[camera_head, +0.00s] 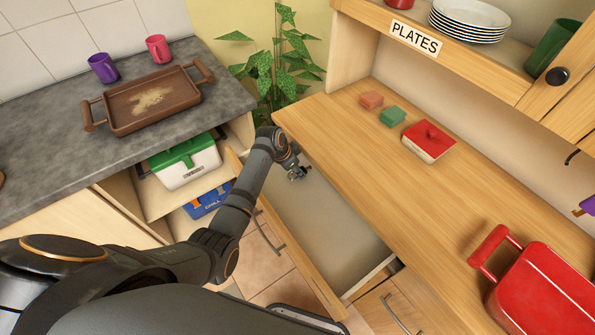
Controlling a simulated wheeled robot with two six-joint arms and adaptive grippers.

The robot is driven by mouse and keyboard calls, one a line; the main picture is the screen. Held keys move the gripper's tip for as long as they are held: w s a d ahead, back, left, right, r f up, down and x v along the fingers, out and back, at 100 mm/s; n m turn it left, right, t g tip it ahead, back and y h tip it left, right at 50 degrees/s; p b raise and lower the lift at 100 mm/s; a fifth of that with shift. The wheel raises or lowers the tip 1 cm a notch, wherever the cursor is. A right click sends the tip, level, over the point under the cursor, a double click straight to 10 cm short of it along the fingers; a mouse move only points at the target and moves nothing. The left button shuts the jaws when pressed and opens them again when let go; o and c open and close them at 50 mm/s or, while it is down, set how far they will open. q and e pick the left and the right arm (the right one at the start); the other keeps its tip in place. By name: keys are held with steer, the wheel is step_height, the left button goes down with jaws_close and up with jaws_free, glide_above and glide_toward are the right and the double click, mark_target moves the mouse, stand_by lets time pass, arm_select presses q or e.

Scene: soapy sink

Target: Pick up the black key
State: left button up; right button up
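I cannot make out a black key anywhere in this view. My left arm comes in from the left and reaches to the open drawer (335,225) under the wooden counter. My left gripper (298,174) is over the far end of the drawer. It is small and dark here, so its finger opening and anything between the fingers cannot be told. The visible part of the drawer floor looks bare; the far end is partly hidden by the gripper. My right gripper is not in view.
A grey counter (50,145) with a brown tray (152,98) lies left. A plant (280,65) stands behind.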

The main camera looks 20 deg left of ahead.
arm_select(q)
steer(key=v, duration=0.3)
steer(key=shift+w+d+r, duration=0.1)
steer(key=shift+w+d, duration=0.1)
steer(key=shift+w, duration=0.05)
steer(key=s+a+r, duration=0.5)
steer(key=s+r, duration=0.4)
steer(key=s, duration=0.3)
steer(key=shift+s+a+r, duration=0.15)
steer(key=shift+s+a, duration=0.05)
steer(key=shift+s, duration=0.05)
